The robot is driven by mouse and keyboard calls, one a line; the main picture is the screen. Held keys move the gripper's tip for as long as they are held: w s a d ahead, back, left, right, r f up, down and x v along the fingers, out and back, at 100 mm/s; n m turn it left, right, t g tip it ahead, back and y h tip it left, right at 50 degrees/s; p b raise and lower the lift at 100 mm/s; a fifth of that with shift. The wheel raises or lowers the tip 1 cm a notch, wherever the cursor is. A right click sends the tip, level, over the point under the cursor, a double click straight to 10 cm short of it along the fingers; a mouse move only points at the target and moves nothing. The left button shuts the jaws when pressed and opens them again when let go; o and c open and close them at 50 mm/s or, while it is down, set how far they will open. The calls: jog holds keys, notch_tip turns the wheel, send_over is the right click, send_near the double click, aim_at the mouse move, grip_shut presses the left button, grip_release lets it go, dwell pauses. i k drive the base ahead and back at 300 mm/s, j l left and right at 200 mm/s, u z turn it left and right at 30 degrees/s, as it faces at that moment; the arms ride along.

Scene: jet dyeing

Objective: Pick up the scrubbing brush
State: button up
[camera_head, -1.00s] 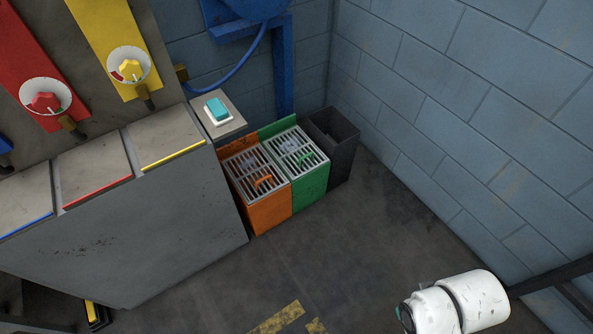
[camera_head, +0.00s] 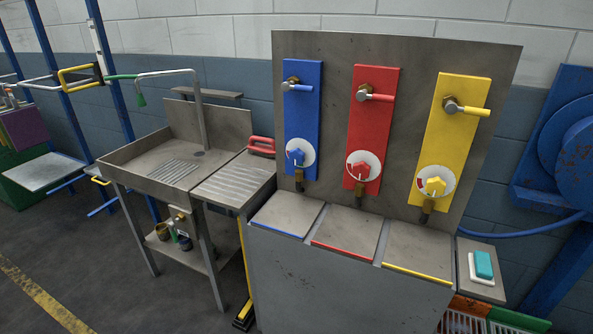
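A red object with a looped handle (camera_head: 262,145), which looks like the scrubbing brush, rests at the back of the ribbed metal drainboard (camera_head: 235,183), right of the sink (camera_head: 170,165). It is small in the view, and its bristles cannot be made out. My gripper is not in view, so its state does not show.
A grey cabinet (camera_head: 345,290) with blue, red and yellow valve panels stands right of the drainboard. A teal block (camera_head: 483,265) on a white base sits on a small side shelf. Open floor (camera_head: 90,250) lies front left, with a yellow line.

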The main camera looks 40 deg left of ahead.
aim_at(269, 151)
jog(key=u, duration=1.3)
